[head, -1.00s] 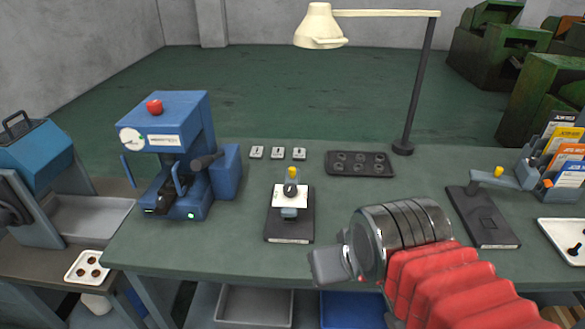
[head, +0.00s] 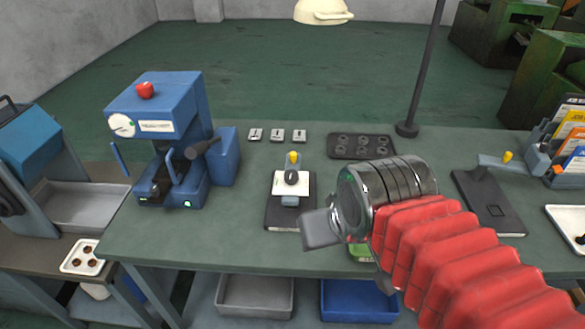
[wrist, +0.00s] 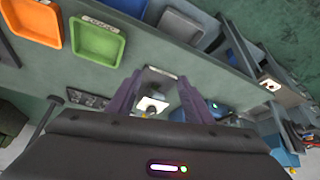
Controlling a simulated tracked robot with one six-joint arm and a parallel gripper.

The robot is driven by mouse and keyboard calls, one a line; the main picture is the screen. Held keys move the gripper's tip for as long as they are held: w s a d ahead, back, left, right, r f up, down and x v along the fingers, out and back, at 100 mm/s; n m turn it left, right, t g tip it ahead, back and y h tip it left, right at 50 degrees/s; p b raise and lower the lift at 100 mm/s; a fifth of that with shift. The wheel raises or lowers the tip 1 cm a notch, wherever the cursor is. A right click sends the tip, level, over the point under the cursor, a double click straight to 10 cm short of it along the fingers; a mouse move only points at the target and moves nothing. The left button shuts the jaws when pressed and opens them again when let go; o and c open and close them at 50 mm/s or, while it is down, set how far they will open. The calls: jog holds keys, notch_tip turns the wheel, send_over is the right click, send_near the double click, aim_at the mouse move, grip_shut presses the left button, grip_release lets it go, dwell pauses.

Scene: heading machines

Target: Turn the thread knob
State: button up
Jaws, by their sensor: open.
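A small fixture on a dark base (head: 285,218) stands on the green bench, with a white plate, a dark round knob (head: 291,177) and a yellow tip (head: 293,158). I cannot tell for sure that this knob is the thread knob. My gripper (head: 320,229) is in front of and to the right of the fixture in the head view, apart from it. In the wrist view its two purple fingers (wrist: 160,76) are spread and empty, with the white plate (wrist: 152,104) seen between them, farther off. The knob is too small to make out there.
A blue machine (head: 165,130) with a red button stands left on the bench. A dark tray with holes (head: 360,146) and a lamp post (head: 410,128) are behind my arm. Another dark-based fixture (head: 490,205) is at right. Orange (wrist: 35,20) and green trays (wrist: 97,42) show in the wrist view.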

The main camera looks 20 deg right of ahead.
jog(key=shift+o, duration=0.2)
jog(key=w+r+n+g, duration=0.1)
jog(key=w+r+g, duration=0.1)
jog(key=w+r, duration=0.6)
jog(key=w, duration=0.4)
jog(key=shift+w+n+g, duration=0.35)
jog(key=shift+n+g, duration=0.05)
jog(key=n+g, duration=0.2)
jog(key=g, duration=0.1)
send_over(292, 174)
jog(key=shift+w+a+r, duration=0.1)
jog(key=shift+r, duration=0.05)
notch_tip(292, 174, down, 14)
jog(key=shift+r, duration=0.1)
jog(key=shift+c, duration=0.7)
jog(key=c, duration=0.9)
